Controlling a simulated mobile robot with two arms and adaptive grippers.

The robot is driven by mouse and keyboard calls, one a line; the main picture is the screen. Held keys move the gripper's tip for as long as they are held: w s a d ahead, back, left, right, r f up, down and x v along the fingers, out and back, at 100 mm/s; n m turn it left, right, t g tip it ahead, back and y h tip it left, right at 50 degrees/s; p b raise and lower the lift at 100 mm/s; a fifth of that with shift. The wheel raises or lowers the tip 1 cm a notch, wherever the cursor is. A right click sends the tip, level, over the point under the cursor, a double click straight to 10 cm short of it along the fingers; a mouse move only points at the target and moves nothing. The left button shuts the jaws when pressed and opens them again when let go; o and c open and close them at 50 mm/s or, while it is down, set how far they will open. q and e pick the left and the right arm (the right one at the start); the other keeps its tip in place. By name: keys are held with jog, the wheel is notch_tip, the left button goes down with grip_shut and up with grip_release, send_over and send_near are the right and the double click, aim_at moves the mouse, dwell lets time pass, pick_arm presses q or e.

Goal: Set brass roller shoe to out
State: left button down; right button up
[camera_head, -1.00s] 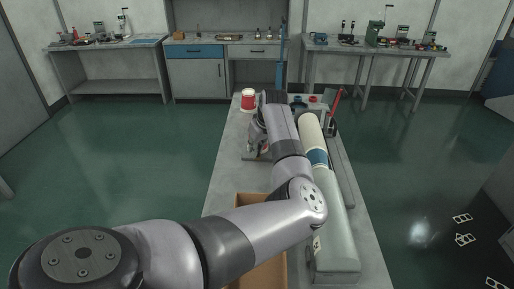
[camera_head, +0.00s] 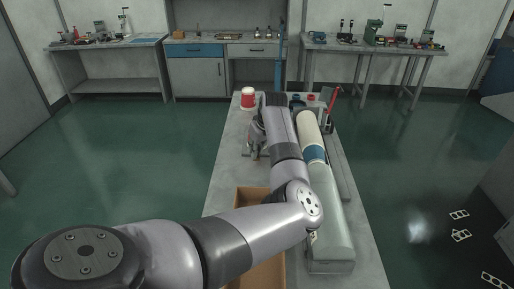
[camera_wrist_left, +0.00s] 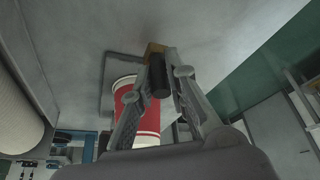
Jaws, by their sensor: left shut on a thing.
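The brass roller shoe seems to be the brass block (camera_wrist_left: 153,50) at the top of the left wrist view. A dark cylindrical grip (camera_wrist_left: 159,78) extends from beside it. My left gripper (camera_wrist_left: 162,80) is shut on this dark grip, with one finger on either side. In the head view the left gripper (camera_head: 255,150) is low beside the machine at the table's middle. My own forearm covers much of it there, and the brass block cannot be made out. My right gripper is not in view.
A red and white cup (camera_head: 248,98) stands on the bench (camera_head: 228,160); it shows close behind the fingers in the wrist view (camera_wrist_left: 124,92). A long pale cylinder (camera_head: 309,130) lies right of my arm. An open brown box (camera_head: 243,197) sits nearer me.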

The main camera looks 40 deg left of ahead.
pick_arm(q)
jog(key=c, duration=2)
grip_release()
jog(key=shift+s+f, duration=0.1)
jog(key=shift+f, duration=0.1)
jog(key=shift+o, duration=0.8)
jog(key=shift+s+a, duration=0.1)
jog(key=shift+r, duration=0.15)
jog(key=v, duration=1.1)
jog(key=shift+r, duration=0.4)
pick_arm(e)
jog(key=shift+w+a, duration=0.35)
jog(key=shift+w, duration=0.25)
